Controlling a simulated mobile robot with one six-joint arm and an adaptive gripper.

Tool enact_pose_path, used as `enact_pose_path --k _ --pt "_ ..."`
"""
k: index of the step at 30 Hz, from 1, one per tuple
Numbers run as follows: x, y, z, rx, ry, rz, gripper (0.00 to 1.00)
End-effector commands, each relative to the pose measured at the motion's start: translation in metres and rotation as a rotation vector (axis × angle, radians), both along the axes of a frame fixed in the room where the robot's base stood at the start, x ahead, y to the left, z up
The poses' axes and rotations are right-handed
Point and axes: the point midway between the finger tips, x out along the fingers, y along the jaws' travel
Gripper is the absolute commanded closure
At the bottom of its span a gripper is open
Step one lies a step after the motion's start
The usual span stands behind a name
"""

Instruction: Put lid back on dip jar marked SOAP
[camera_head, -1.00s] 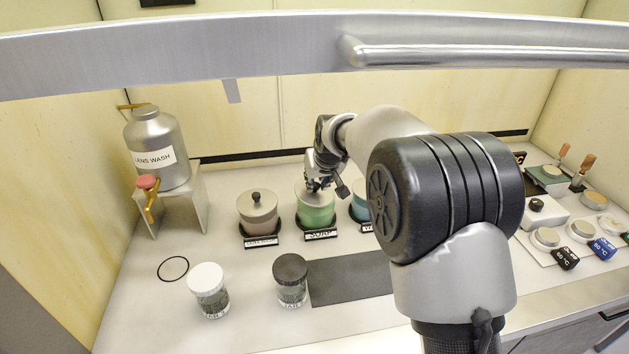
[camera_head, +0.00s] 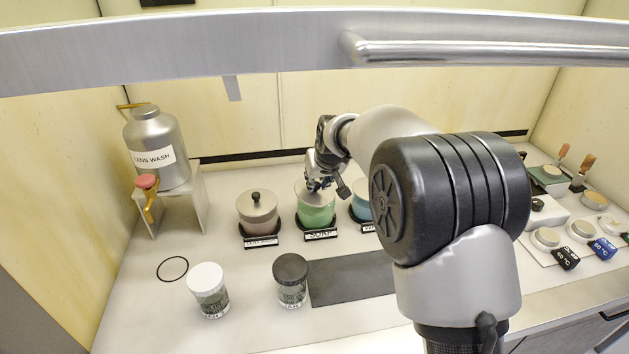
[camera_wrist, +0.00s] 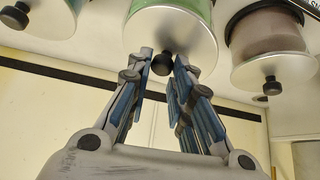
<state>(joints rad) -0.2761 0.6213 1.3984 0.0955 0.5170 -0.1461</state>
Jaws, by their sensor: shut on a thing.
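The jar marked SOAP (camera_head: 317,213) is green and stands upright in a dark holder in the middle of a row of three. Its metal lid (camera_head: 302,191) is at the jar's mouth; it also shows in the wrist view (camera_wrist: 178,38), with green just beyond its rim. I cannot tell if a small gap remains between lid and jar. My gripper (camera_head: 318,187) is over the lid. In the wrist view its fingers (camera_wrist: 164,60) are shut on the lid's black knob (camera_wrist: 162,66). My wrist hides part of the lid in the head view.
A lidded brownish jar (camera_head: 258,212) stands close left and a blue jar (camera_head: 361,206) close right. A white-lidded jar (camera_head: 208,290) and a black-lidded jar (camera_head: 291,281) stand in front, beside a dark mat (camera_head: 349,278). A metal bar (camera_head: 250,45) crosses above.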

Motion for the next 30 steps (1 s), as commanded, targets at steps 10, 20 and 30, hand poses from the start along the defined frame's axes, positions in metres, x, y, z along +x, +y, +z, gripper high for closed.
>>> enact_pose_path --k 10,20,30 --pt "-0.0077 -0.0190 -0.0207 -0.032 0.048 -0.007 1.00" --pt "-0.0075 -0.0185 -0.0206 -0.030 0.047 -0.007 0.60" --pt "-0.0076 -0.0185 -0.0203 -0.030 0.048 -0.008 0.44"
